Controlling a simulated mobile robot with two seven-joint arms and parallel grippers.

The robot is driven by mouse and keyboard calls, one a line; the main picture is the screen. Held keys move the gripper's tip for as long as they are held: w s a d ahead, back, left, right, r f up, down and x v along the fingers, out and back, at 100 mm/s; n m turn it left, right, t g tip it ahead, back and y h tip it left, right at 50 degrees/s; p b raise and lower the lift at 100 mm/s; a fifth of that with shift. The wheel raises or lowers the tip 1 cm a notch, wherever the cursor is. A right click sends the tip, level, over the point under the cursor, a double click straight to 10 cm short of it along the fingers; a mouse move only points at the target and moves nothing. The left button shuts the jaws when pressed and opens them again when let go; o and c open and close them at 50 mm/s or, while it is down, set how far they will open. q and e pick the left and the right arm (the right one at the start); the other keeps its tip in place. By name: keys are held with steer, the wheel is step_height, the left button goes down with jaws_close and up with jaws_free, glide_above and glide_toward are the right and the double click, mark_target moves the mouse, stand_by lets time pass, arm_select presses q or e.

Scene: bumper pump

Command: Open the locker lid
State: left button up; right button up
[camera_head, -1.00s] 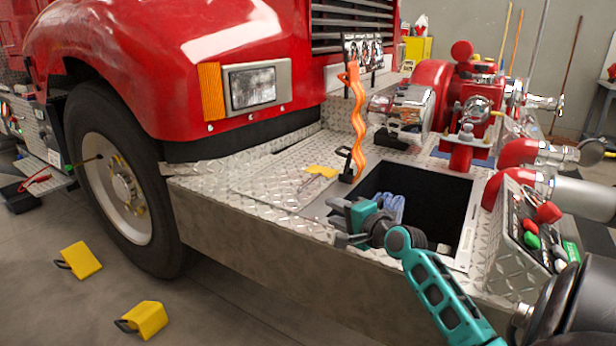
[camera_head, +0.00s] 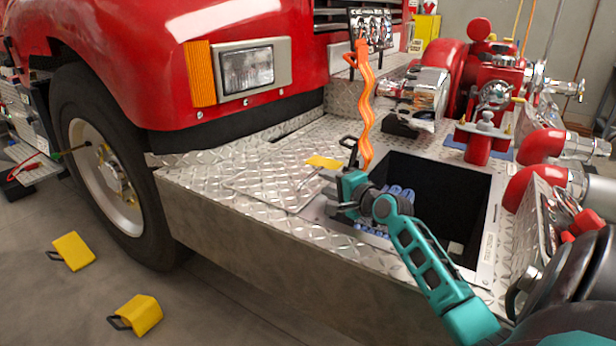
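The locker (camera_head: 450,195) is a dark, open well in the diamond-plate bumper, with blue items inside near its left wall. A flat diamond-plate panel (camera_head: 262,180), apparently the lid, lies level on the deck left of the opening. A yellow tag (camera_head: 323,162) and a thin handle-like rod are by its right side. My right gripper (camera_head: 333,198) is at the panel's right edge, by the opening's left rim, its fingers pointing left. I cannot tell whether it touches the panel or how far its fingers are apart. My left gripper is out of view.
An orange wavy strip (camera_head: 367,110) stands upright behind the gripper, beside a black handle (camera_head: 350,146). Red pump piping (camera_head: 487,140) stands at the right and back. Yellow chocks (camera_head: 138,315) lie on the floor at the lower left, near the tire (camera_head: 110,170).

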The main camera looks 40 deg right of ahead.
mark_target(313, 177)
steer(key=b+x, duration=0.2)
steer(key=x, duration=0.6)
steer(key=shift+w+b, duration=0.4)
steer(key=shift+w, duration=0.25)
steer(key=shift+c, duration=1.3)
steer(key=c, duration=0.4)
jaws_close()
